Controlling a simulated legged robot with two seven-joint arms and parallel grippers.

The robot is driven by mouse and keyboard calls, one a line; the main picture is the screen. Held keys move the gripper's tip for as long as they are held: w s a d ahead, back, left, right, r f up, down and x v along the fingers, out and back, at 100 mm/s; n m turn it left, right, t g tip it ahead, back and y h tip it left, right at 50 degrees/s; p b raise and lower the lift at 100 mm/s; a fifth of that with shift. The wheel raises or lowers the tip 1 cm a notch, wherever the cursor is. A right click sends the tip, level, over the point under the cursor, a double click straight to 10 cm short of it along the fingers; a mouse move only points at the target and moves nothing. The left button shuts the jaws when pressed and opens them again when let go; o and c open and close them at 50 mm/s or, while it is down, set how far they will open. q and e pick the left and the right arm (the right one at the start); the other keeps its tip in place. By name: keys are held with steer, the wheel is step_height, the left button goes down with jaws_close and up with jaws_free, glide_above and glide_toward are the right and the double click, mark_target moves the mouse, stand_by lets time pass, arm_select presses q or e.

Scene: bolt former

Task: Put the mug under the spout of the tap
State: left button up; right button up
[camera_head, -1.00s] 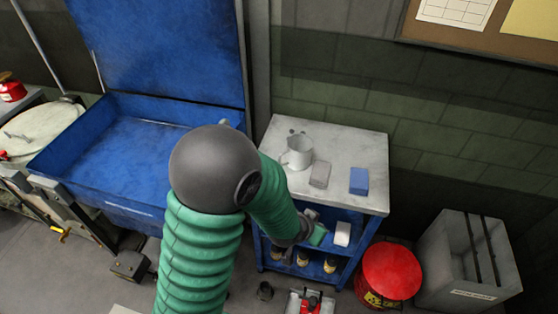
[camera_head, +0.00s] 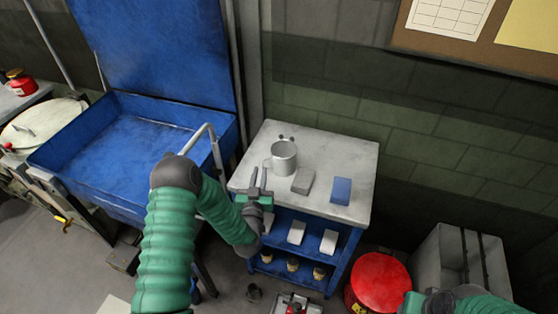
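The grey metal mug (camera_head: 285,157) stands upright on the light top of a blue shelf cart, its handle to the left. The tap (camera_head: 213,140) is a bent grey pipe at the right rim of the blue basin (camera_head: 130,140); its lower part is partly hidden by my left arm. My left gripper (camera_head: 258,178) is open and empty, fingers pointing up the picture, at the cart top's front left edge, just below and left of the mug and apart from it. My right gripper (camera_head: 436,301) shows only partly at the bottom right; its fingers are unclear.
A grey block (camera_head: 303,181) and a blue block (camera_head: 341,190) lie on the cart top (camera_head: 350,155) right of the mug. White blocks and small jars fill the shelves below. A red drum (camera_head: 380,282) and a grey bin (camera_head: 437,255) stand at the right.

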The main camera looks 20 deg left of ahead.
arm_select(q)
steer(key=shift+w, duration=1.05)
steer(key=x, duration=0.5)
steer(key=shift+a, duration=0.2)
steer(key=shift+w+a, duration=0.15)
steer(key=shift+d, duration=0.25)
jaws_close()
